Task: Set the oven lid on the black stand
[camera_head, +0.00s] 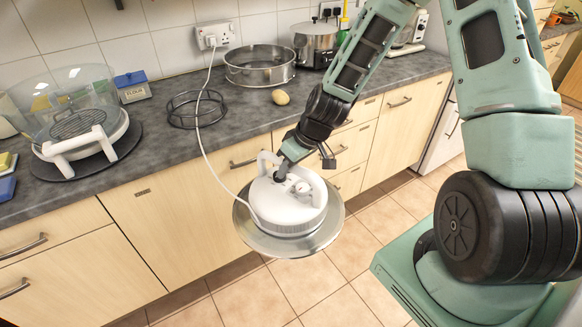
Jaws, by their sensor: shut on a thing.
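The oven lid (288,217) is a white round unit with a wide metal rim and a top handle. My gripper (283,178) is shut on its handle and holds it in the air in front of the counter, over the floor. The fingertips are partly hidden against the handle. A white cord runs from the lid up to a wall socket. The black stand (181,123), a round wire ring frame, stands on the counter behind and left of the lid. The cord passes in front of the stand, and the stand's top looks empty.
A glass oven bowl (66,87) in a white base stands at the counter's left on a dark round mat. A metal ring (260,77), a potato-like item (281,97) and a steel cooker (315,45) lie right of the stand.

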